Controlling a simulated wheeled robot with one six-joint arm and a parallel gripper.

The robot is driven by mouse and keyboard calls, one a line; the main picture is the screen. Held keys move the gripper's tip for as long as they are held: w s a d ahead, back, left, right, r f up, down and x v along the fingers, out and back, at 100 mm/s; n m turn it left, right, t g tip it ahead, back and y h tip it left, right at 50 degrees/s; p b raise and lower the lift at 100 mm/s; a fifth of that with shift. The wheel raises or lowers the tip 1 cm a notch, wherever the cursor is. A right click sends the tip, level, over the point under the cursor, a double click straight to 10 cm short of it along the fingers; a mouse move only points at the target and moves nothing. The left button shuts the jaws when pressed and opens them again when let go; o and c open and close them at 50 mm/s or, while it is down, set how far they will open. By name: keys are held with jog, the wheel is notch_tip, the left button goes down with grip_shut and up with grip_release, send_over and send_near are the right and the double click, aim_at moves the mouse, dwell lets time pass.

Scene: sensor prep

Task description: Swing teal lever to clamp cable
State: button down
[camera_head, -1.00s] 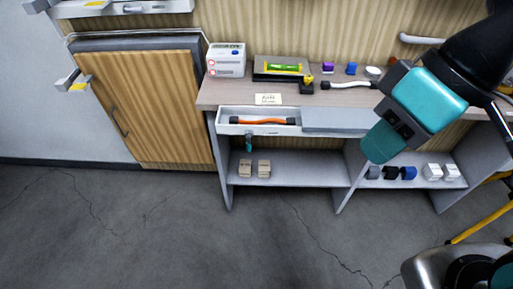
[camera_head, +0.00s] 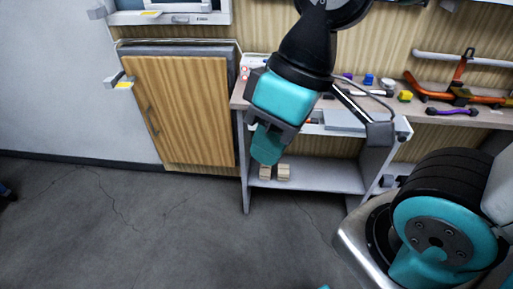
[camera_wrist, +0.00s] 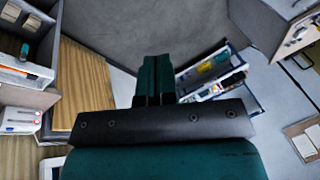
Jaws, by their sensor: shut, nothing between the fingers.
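The orange cable (camera_wrist: 10,68) lies in this tray, partly cut off by the frame edge. In the head view, my arm and gripper hide the lever and most of the tray. My gripper (camera_head: 265,145) hangs in front of the bench, pointing down. In the wrist view, its fingers (camera_wrist: 157,75) are together and empty, well apart from the lever.
A wooden cabinet door (camera_head: 185,115) stands left of the bench. Beige blocks (camera_head: 275,172) sit on the lower shelf. Orange tools (camera_head: 460,95) and a purple-ended tool (camera_head: 452,111) lie on the bench at right. The floor (camera_head: 170,230) in front is clear.

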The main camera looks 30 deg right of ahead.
jog(key=shift+a, duration=0.15)
jog(key=w+d+f+m+t+b, duration=0.2)
jog(key=w+d+f+m+b, duration=0.2)
jog(key=w+d+f+b, duration=0.3)
jog(key=w+d+f+m+t+b, duration=0.2)
jog(key=w+d+f+m+b, duration=0.25)
jog(key=w+f, duration=0.45)
jog(key=w+d+f+m+t+h+b, duration=0.1)
jog(key=w+d+f+m+b, duration=0.1)
jog(key=d+f, duration=0.3)
jog(key=w+d+f+m+t+h+b, duration=0.1)
jog(key=d+f+m+b, duration=0.3)
jog(key=d, duration=0.7)
notch_tip(320, 180, down, 2)
jog(key=shift+w+d+t+h, duration=0.35)
jog(key=shift+t+h, duration=0.35)
